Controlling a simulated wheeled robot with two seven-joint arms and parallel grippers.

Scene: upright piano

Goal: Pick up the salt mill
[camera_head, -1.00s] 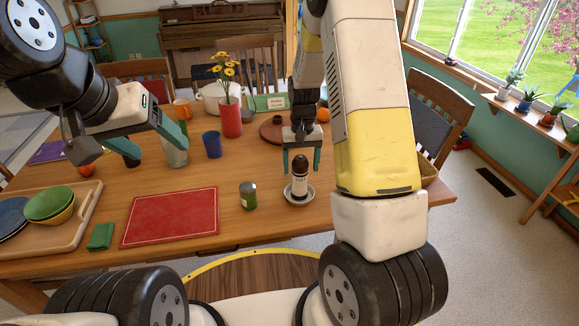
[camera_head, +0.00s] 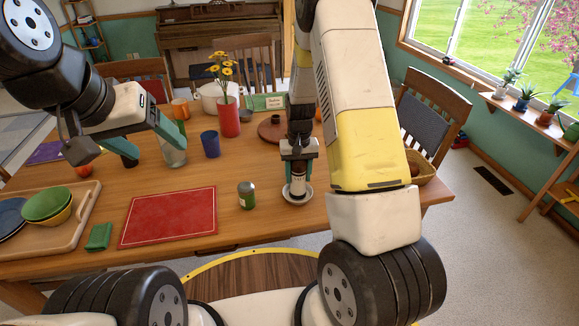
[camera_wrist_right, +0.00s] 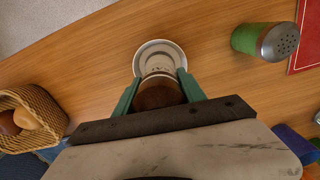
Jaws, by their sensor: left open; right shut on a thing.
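The salt mill (camera_head: 298,187) has a white body with dark print and a dark brown top. It stands upright on a small white saucer (camera_head: 308,198) near the table's front edge. In the right wrist view the brown top of the mill (camera_wrist_right: 158,92) is between the teal fingers. My right gripper (camera_head: 299,170) points down from above and is shut on the salt mill's upper part. My left gripper (camera_head: 130,146) is open and empty above the left side of the table, away from the mill.
A green shaker with a metal top (camera_head: 246,195) stands left of the mill; it also shows in the right wrist view (camera_wrist_right: 262,41). A red mat (camera_head: 170,216), a blue cup (camera_head: 210,144) and a red vase (camera_head: 229,117) with flowers are further left. A wicker basket (camera_wrist_right: 45,110) is on the other side.

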